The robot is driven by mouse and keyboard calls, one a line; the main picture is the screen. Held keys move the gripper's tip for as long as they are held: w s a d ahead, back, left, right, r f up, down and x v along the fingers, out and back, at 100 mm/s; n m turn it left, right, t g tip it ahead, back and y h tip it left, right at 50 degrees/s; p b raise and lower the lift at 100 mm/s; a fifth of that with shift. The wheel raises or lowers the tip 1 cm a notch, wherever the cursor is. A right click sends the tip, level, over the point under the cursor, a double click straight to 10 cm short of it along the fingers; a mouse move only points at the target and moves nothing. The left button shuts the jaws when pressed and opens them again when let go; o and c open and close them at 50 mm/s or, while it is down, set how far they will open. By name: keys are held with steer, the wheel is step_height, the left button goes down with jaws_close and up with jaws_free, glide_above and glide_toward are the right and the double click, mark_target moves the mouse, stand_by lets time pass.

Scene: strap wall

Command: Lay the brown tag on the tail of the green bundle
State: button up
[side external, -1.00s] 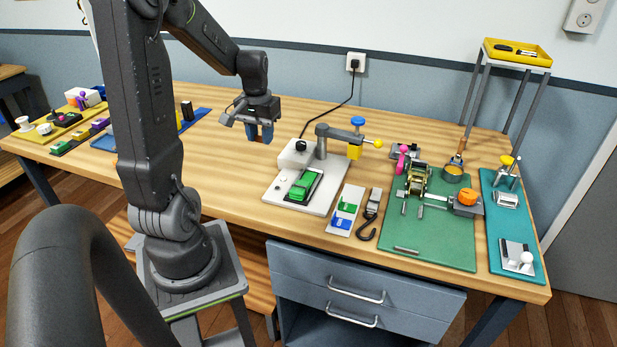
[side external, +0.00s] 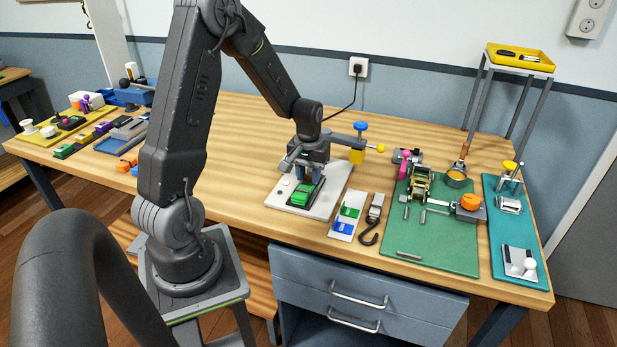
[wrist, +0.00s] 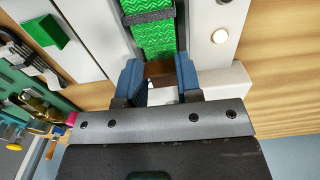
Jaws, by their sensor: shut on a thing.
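The green bundle (side external: 302,194) lies on a dark base on the white plate (side external: 275,198). In the wrist view the green bundle (wrist: 153,38) has a zigzag pattern and a dark band across it. My gripper (side external: 306,172) is low over the far end of the bundle. In the wrist view the blue fingers of my gripper (wrist: 159,78) are shut on the brown tag (wrist: 158,69), at the bundle's near end. I cannot tell whether the tag touches the bundle; the fingers partly hide it.
A grey swing arm (side external: 339,137) with a blue knob (side external: 360,126) and a yellow block (side external: 357,156) stands just behind my gripper. A white card (side external: 347,215) with green and blue pieces and a hook (side external: 370,236) lie to the right.

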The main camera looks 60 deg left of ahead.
mark_target(309, 176)
steer(key=shift+f, duration=0.55)
steer(key=o, duration=1)
steer(key=shift+f, duration=0.15)
steer(key=shift+c, duration=0.2)
step_height(309, 176, up, 12)
steer(key=s+d+r+m+t, duration=0.2)
steer(key=s+d+r+m, duration=0.1)
steer(key=d, duration=0.4)
steer(key=s+d+r+m+t, duration=0.1)
steer(key=s+d+r+m, duration=0.2)
steer(key=s+d, duration=0.2)
steer(key=s+d+r+m+t, duration=0.2)
steer(key=s+d+r+m, duration=0.1)
steer(key=d, duration=0.7)
steer(key=shift+s+r+t, duration=0.3)
steer(key=shift+s+r, duration=0.3)
steer(key=shift+s, duration=0.15)
